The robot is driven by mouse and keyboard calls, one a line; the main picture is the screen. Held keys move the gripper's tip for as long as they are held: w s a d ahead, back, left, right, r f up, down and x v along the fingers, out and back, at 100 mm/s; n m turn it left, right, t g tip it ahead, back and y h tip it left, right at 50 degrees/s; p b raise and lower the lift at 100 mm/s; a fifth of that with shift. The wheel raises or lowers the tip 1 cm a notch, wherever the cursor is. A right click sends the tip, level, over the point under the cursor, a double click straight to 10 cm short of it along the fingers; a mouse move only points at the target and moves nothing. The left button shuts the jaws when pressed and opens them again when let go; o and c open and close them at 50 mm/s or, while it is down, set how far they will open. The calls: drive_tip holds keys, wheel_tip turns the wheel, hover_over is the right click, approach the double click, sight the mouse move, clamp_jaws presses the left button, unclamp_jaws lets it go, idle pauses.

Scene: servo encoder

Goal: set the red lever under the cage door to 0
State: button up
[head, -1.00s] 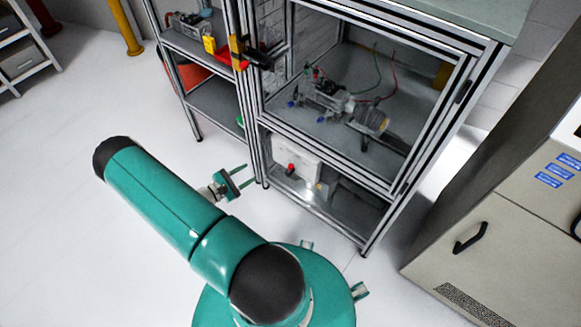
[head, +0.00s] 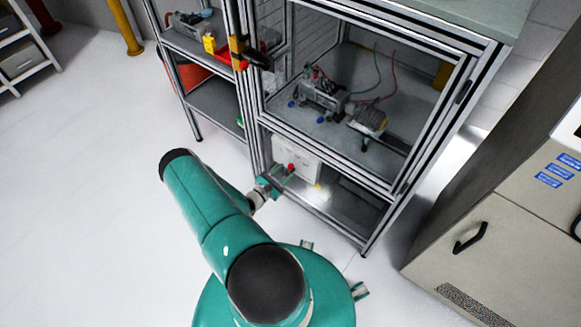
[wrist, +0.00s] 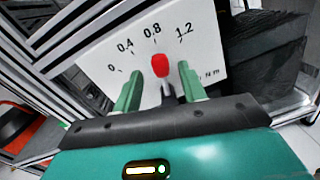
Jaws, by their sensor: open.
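The red lever (wrist: 161,66) stands in front of a white panel (wrist: 205,40) marked 0, 0.4, 0.8 and 1.2 with N m. In the wrist view its red knob lies just below the 0.8 mark. My gripper (wrist: 160,85) is open, with one green finger on each side of the lever's stem, apart from it as far as I can see. In the head view the lever's red knob (head: 291,167) and my gripper (head: 279,177) show at the lower shelf, under the cage door (head: 365,100).
The aluminium cage frame (head: 318,207) borders the lower opening. A dark box (wrist: 265,45) sits right of the panel in the wrist view. A beige cabinet (head: 490,250) stands to the right. The floor (head: 80,210) at left is clear.

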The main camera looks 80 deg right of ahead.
sight(289, 168)
drive_tip(key=shift+x, duration=2.2)
clamp_jaws()
